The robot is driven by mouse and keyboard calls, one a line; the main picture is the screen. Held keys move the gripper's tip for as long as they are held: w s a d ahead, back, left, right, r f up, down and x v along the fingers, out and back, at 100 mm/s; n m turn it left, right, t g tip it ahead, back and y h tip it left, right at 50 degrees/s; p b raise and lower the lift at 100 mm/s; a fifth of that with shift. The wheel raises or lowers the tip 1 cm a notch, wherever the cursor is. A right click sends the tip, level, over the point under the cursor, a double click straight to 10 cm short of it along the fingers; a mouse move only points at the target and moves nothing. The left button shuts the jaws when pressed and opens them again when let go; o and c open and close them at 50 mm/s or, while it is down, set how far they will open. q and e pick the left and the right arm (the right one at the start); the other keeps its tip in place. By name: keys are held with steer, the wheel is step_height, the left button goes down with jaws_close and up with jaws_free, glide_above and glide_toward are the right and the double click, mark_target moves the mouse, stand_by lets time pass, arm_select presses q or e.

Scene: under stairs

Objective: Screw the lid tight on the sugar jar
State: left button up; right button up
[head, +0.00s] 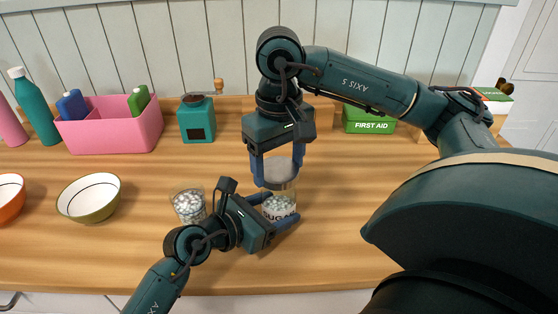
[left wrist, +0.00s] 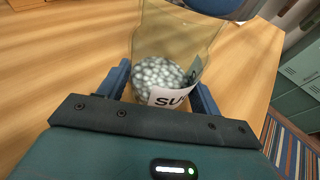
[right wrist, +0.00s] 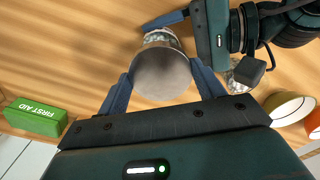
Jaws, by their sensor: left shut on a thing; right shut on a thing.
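The sugar jar (head: 282,206) is clear glass with pale lumps inside and a "SUGAR" label, partly covered by my left gripper. It stands upright on the wooden counter. My left gripper (head: 279,210) is shut on the jar's lower body from the left; the left wrist view shows the jar (left wrist: 160,75) between both fingers. The round grey lid (right wrist: 162,76) sits at the jar's top. My right gripper (head: 278,172) points down from above and is shut on the lid, one finger on each side. Whether the lid is tight cannot be told.
A glass of pale lumps (head: 188,205) stands close left of my left gripper. Further left are a green-rimmed bowl (head: 89,197) and an orange bowl (head: 10,197). The counter's front centre-right is clear.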

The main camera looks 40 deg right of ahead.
steer(key=shift+f, duration=1)
steer(key=o, duration=0.7)
steer(key=c, duration=0.9)
steer(key=m, duration=0.4)
steer(key=shift+m, duration=0.3)
steer(key=m, duration=0.5)
steer(key=shift+w+r, duration=0.1)
steer(key=m, duration=0.7)
steer(key=shift+m, duration=1)
steer(key=m, duration=0.4)
steer(key=shift+w+m, duration=0.1)
steer(key=shift+m, duration=0.2)
steer(key=c, duration=0.3)
